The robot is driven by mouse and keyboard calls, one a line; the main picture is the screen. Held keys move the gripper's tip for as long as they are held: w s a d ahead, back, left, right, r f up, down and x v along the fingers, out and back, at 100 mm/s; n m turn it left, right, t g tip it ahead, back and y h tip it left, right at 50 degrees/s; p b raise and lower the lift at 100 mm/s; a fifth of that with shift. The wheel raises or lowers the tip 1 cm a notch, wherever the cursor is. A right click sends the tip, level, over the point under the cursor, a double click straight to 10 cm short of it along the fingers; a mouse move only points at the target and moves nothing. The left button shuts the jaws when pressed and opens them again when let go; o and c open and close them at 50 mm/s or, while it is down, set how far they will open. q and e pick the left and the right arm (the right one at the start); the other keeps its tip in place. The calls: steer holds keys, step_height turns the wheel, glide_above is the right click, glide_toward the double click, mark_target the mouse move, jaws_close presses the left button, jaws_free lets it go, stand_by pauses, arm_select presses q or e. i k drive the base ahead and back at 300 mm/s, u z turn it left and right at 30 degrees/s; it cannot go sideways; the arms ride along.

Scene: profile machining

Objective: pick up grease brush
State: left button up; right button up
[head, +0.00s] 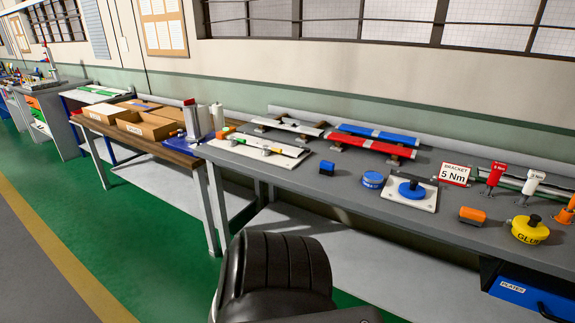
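I cannot pick out the grease brush for sure. Neither of my grippers shows in the head view.
A wooden table (150,143) with cardboard boxes adjoins left.

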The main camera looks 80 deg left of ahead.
mark_target(326, 168)
steer(key=u, duration=0.9)
steer(key=i, duration=0.8)
steer(key=u, duration=0.75)
